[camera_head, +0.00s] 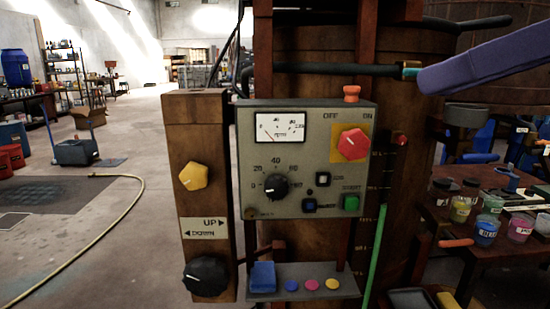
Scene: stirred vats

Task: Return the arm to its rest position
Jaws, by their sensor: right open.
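My right gripper (468,143) appears at the right, among dark and blue parts above the side table. It is open, with nothing seen between its fingers, though its outline is hard to separate from the clutter. It is apart from the control panel (314,195). My left gripper is not in view. The grey panel in the middle carries a dial gauge (281,127), a black knob (276,187), a red ON/OFF switch (352,144) on yellow, and a green button (351,202).
A wooden post (199,130) left of the panel bears yellow and black knobs. A large vat (400,150) stands behind. Paint jars (486,230) crowd the side table (458,262). Open floor (95,250) lies left, crossed by a yellow hose.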

